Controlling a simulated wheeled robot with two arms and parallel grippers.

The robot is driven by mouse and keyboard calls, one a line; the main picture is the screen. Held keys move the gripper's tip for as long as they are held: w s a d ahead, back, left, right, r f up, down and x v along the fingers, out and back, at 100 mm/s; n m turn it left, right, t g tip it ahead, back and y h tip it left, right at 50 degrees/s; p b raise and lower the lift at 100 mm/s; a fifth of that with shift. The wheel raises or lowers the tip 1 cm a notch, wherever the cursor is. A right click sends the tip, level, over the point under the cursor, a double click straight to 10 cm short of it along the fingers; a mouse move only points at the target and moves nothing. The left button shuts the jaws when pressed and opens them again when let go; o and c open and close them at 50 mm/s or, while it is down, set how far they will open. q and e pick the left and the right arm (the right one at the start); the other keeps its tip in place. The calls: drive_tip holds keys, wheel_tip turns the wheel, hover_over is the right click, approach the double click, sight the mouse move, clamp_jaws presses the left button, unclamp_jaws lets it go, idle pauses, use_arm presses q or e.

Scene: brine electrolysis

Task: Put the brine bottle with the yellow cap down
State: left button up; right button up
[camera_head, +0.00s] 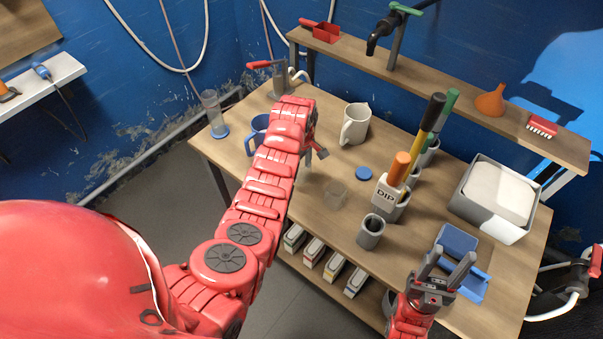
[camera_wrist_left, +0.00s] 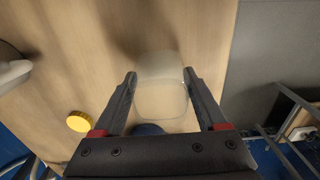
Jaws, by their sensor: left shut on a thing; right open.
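My left gripper (camera_head: 316,156) is low over the middle of the table. In the left wrist view, its fingers (camera_wrist_left: 160,100) are shut on a clear, see-through vessel (camera_wrist_left: 160,104), likely the brine bottle; no cap shows on it. Its base and whether it touches the table cannot be told. A round yellow cap (camera_wrist_left: 79,121) lies apart, left of the fingers in that view; my arm seems to hide it in the head view. A clear square container (camera_head: 336,194) stands on the wooden table (camera_head: 305,222), just right of the gripper. My right gripper (camera_head: 447,270) is open and empty near the front right.
A white jug (camera_head: 355,124) stands behind the gripper and a blue mug (camera_head: 257,131) to its left. A blue disc (camera_head: 364,173), a DIP holder (camera_head: 387,197) and grey cups (camera_head: 371,231) stand to the right.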

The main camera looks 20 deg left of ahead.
sight(301, 169)
use_arm(q)
drive_tip(key=shift+w, duration=0.15)
drive_tip(key=shift+f, duration=0.1)
wheel_tip(301, 169, down, 3)
drive_tip(key=shift+r+p, duration=0.2)
drive_tip(key=shift+p, duration=0.5)
drive_tip(key=shift+f, duration=0.3)
drive_tip(key=shift+f, duration=0.2)
drive_tip(key=o, duration=1.6)
drive_tip(key=shift+c, duration=0.2)
